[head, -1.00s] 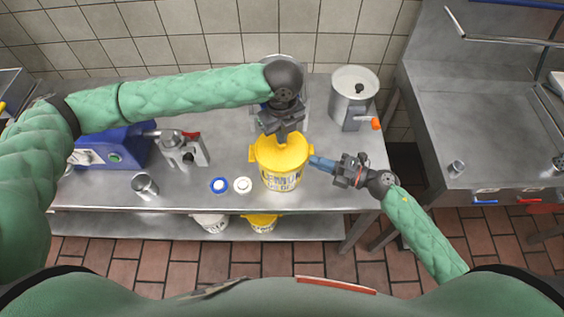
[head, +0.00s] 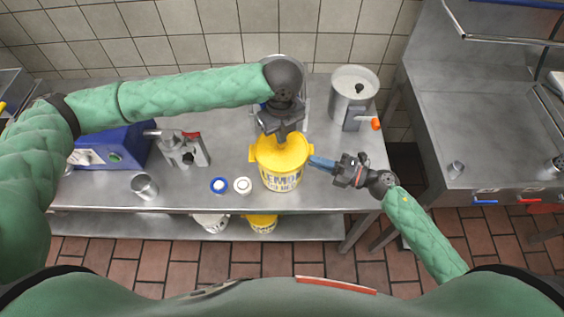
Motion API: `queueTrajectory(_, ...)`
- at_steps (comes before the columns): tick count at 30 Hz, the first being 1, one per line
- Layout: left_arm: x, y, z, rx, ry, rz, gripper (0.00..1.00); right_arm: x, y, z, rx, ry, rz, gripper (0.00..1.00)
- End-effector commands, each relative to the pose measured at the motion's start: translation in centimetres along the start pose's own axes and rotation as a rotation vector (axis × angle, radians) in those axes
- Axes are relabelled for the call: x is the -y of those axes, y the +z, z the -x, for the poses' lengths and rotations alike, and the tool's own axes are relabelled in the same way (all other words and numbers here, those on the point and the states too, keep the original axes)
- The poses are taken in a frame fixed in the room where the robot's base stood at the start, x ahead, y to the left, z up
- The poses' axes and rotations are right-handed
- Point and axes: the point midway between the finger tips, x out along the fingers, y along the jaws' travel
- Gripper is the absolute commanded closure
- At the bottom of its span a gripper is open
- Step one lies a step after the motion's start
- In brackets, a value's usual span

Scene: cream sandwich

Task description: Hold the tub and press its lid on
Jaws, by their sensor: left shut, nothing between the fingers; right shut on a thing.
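A yellow tub (head: 281,182) with printed lettering stands upright on the steel table. Its yellow lid (head: 283,153) sits on top, with small tabs at the sides. I cannot tell whether the rim is fully seated. My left gripper (head: 282,138) is shut and empty, pointing down at the lid's back half, and it seems to touch it. My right gripper (head: 317,161) reaches in from the right, its blue fingers shut on the tub's right side near the rim. The exact grip point is too small to see.
A steel pot (head: 353,85) with an orange-tipped tap stands behind right. A blue machine (head: 115,147), a grey device (head: 184,150), a metal cup (head: 144,185) and two small round items (head: 219,186) are to the left. More tubs (head: 262,223) are on the lower shelf.

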Motion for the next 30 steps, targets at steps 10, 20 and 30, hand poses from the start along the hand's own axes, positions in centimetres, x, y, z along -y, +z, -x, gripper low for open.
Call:
queueTrajectory(10, 0.1, 0.0, 1.7, 0.001, -0.003, 0.000, 1.00, 0.2, 0.0, 0.0, 0.001, -0.002, -0.001, 1.00)
queueTrajectory(20, 0.1, 0.0, 3.3, 0.001, -0.002, -0.001, 1.00, 0.2, 0.0, 0.0, 0.001, -0.002, -0.001, 1.00)
queueTrajectory(30, 0.1, 0.0, 5.0, 0.000, -0.004, -0.001, 1.00, 0.2, 0.0, 0.0, 0.001, -0.002, -0.001, 1.00)
